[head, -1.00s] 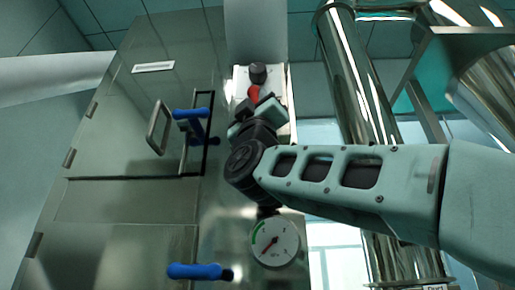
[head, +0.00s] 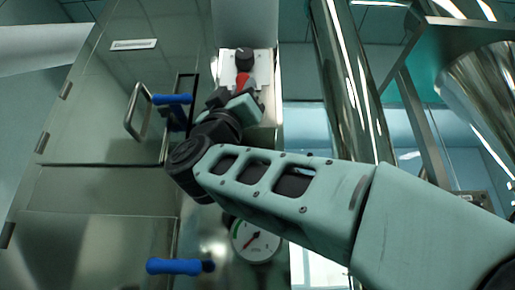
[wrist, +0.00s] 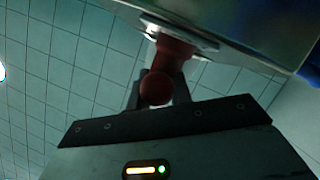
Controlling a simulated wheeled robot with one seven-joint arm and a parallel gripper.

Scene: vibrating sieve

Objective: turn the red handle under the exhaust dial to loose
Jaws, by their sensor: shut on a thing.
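The red handle (head: 243,79) sits on a white plate just below a round black dial (head: 244,58) in the head view. My gripper (head: 240,95) is at the handle from below, and its fingers partly cover it. In the wrist view the red handle (wrist: 157,88) shows as a rounded red end with a stem reaching up to a metal fitting. The dark fingers of my gripper (wrist: 160,95) lie on both sides of it, shut on it. The dial's markings cannot be read.
A steel cabinet (head: 80,190) with blue latches (head: 173,99) stands to the left. A round pressure gauge (head: 255,242) is below my wrist. Shiny vertical pipes (head: 350,90) and a metal frame (head: 405,110) stand close on the right.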

